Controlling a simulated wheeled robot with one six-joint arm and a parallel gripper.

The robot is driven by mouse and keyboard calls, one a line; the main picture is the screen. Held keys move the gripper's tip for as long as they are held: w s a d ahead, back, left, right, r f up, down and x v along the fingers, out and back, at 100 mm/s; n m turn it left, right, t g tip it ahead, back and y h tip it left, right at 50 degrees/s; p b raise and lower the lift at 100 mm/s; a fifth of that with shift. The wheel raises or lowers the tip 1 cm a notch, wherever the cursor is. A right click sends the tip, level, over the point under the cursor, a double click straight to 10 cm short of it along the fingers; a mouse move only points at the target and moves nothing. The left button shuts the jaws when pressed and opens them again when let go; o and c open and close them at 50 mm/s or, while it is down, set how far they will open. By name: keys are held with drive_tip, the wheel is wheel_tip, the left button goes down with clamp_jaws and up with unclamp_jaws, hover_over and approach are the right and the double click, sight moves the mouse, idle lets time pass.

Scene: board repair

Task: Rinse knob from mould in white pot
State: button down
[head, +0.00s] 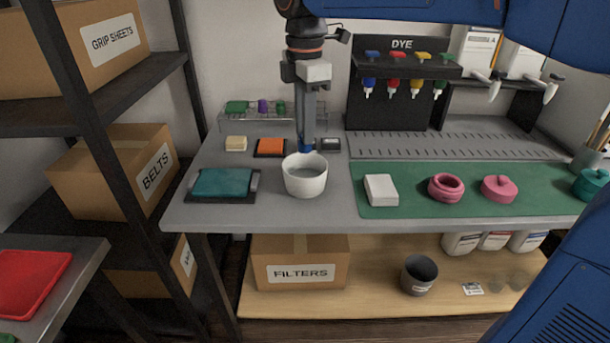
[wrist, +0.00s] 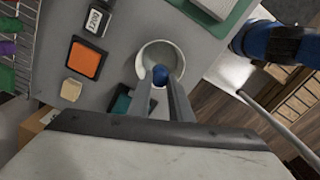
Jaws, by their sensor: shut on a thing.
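The white pot (head: 305,182) stands upright at the front of the grey bench; it also shows in the wrist view (wrist: 146,62). My gripper (head: 306,148) points down over the pot's back rim in the head view. In the wrist view my gripper (wrist: 161,77) is shut on a small blue knob (wrist: 160,72), which appears against the pot's opening. The knob's lower part shows as blue at the fingertips in the head view. I cannot tell how far into or above the pot it is, nor see any liquid clearly. I cannot tell which object is the mould.
Left of the pot is a teal block on a dark tray (head: 191,197). Behind are a cream block (head: 236,143), an orange pad (head: 271,147) and a small dark device (head: 331,144). Right, a green mat (head: 415,203) holds a white block and pink pieces. A dye dispenser (head: 405,80) stands behind.

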drive_tip(key=shift+r, duration=2.05)
drive_tip(key=shift+f, duration=0.15)
drive_tip(key=shift+f, duration=3.25)
drive_tip(key=shift+f, duration=3.05)
wheel_tip(320, 180, up, 10)
drive_tip(key=shift+f, duration=0.1)
